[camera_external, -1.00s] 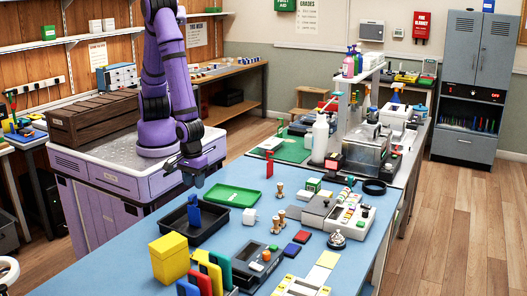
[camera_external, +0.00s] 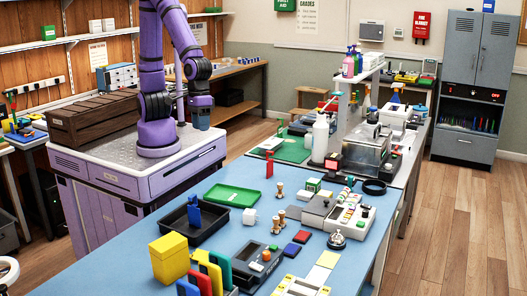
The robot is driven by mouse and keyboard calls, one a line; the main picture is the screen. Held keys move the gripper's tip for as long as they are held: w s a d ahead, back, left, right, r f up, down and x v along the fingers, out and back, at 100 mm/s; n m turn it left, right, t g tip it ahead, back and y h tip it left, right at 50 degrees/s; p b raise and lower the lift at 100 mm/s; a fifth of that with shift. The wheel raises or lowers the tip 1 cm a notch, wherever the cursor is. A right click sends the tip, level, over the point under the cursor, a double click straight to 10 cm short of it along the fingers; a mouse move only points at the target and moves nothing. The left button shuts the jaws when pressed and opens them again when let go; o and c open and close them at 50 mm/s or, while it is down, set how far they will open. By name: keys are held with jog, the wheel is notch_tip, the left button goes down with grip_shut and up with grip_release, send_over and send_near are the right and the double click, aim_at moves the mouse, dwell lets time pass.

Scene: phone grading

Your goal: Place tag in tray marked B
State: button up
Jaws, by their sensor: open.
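I cannot read a letter B on either tray. I cannot make out which small item is the tag.
The table's left front part is clear.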

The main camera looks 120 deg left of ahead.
jog(key=s+a+r+m+t+y, duration=0.1)
jog(key=s+a+r+m+t, duration=0.3)
jog(key=s+a+r+m, duration=0.8)
notch_tip(320, 180, up, 4)
jog(key=shift+s+a+f, duration=0.1)
jog(key=shift+s+a, duration=0.55)
jog(key=shift+s, duration=0.5)
